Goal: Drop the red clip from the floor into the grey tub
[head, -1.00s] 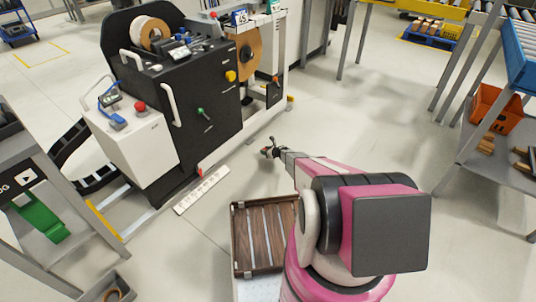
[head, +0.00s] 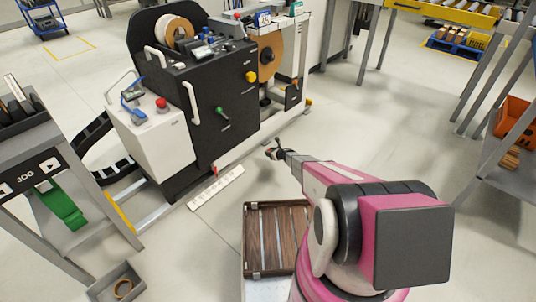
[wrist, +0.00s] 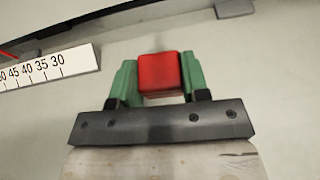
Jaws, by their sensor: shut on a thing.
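The red clip (wrist: 160,74) shows as a red block between the green fingers of my gripper (wrist: 159,82) in the wrist view. My gripper is shut on it and holds it over the pale floor. In the head view my gripper (head: 274,153) is small, at the end of my outstretched arm, in front of the black machine; the clip is hard to make out there. A grey open tub (head: 105,293) stands on the floor at the lower left of the head view, with a brown ring inside. My gripper is well apart from the tub.
The black machine with a white cabinet (head: 155,140) fills the left middle. A marked white strip (head: 216,188) lies on the floor by its base. A grey stand (head: 50,150) is at the left, close to the tub. Floor to the right of my gripper is clear.

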